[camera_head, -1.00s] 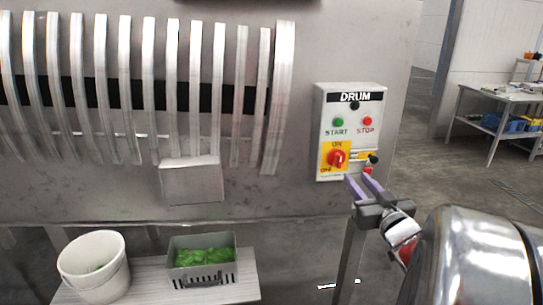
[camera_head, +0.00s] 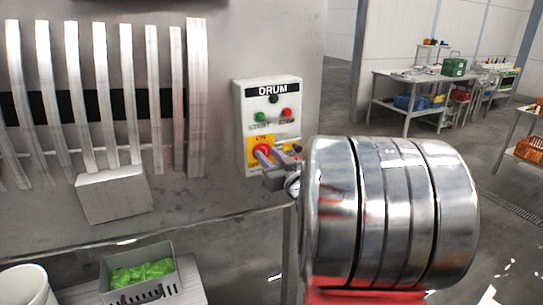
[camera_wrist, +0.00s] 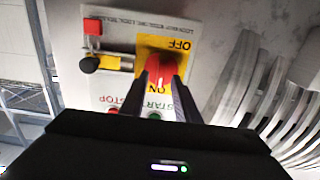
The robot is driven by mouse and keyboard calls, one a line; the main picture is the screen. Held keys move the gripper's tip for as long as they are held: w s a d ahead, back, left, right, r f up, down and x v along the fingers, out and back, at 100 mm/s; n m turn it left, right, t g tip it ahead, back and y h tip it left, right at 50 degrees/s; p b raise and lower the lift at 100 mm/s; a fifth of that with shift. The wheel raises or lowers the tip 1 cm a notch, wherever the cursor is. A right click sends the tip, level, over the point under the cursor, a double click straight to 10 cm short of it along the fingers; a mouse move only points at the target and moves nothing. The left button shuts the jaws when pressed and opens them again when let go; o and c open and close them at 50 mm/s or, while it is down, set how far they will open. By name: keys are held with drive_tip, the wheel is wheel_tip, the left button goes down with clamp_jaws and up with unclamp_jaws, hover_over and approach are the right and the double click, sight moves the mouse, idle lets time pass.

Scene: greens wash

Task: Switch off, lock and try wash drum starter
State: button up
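The grey drum starter box (camera_head: 240,103), labelled DRUM, is on the machine panel with a green START button (camera_head: 261,117) and a red STOP button (camera_head: 287,113). Its red rotary switch (camera_wrist: 161,68) sits on a yellow ON/OFF plate (camera_wrist: 183,44); its handle appears to line up with ON. My gripper (camera_wrist: 161,82) has its fingers apart, one on each side of the switch handle; contact cannot be told. A black knob (camera_wrist: 89,64) on a metal rod and a small red block, perhaps a padlock (camera_wrist: 93,27), are beside the switch. In the head view my gripper partly hides the switch.
Curved metal bars (camera_head: 197,100) line the machine to the left. A grey crate of greens (camera_head: 107,283) and a white bucket (camera_head: 22,290) stand below. A table (camera_head: 408,82) with bins is far to the right; open floor lies between.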

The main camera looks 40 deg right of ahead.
drive_tip(key=shift+c, duration=0.5)
clamp_jaws()
drive_tip(key=shift+d, duration=0.15)
